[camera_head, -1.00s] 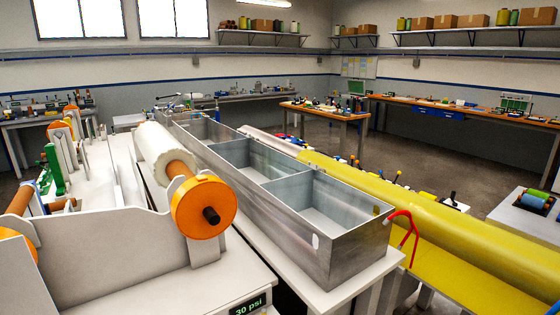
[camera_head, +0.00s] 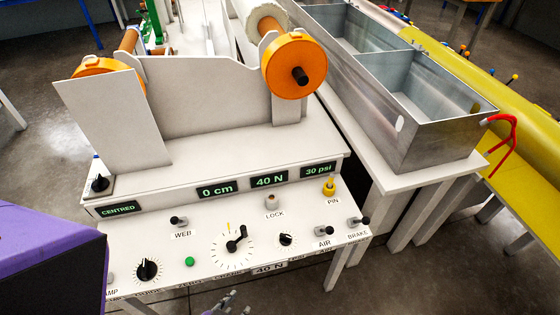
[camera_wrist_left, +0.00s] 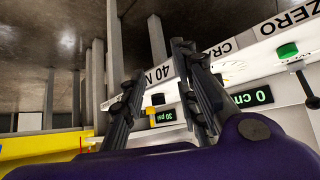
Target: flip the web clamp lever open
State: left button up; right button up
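The white control console (camera_head: 240,190) fills the lower middle of the head view. A small black-and-grey lever (camera_head: 179,221) stands above the WEB label. At the panel's lower left a label ending in "AMP" (camera_head: 112,291) is partly covered by my purple left arm, with a small grey knob (camera_head: 111,277) above it. I cannot tell which of these is the clamp lever. My left gripper (camera_head: 230,304) barely shows at the bottom edge, in front of the panel. In the left wrist view the left gripper (camera_wrist_left: 158,64) has its fingers apart and empty. My right gripper is out of view.
Dials, a green button (camera_head: 190,261), a yellow PIN knob (camera_head: 329,187) and AIR and BRAKE levers (camera_head: 358,221) crowd the panel. An orange-ended roll (camera_head: 293,65) stands behind it. A metal bath (camera_head: 440,130) is at right. Floor is open in front.

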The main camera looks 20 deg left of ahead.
aim_at(174, 219)
jog(key=u, duration=0.95)
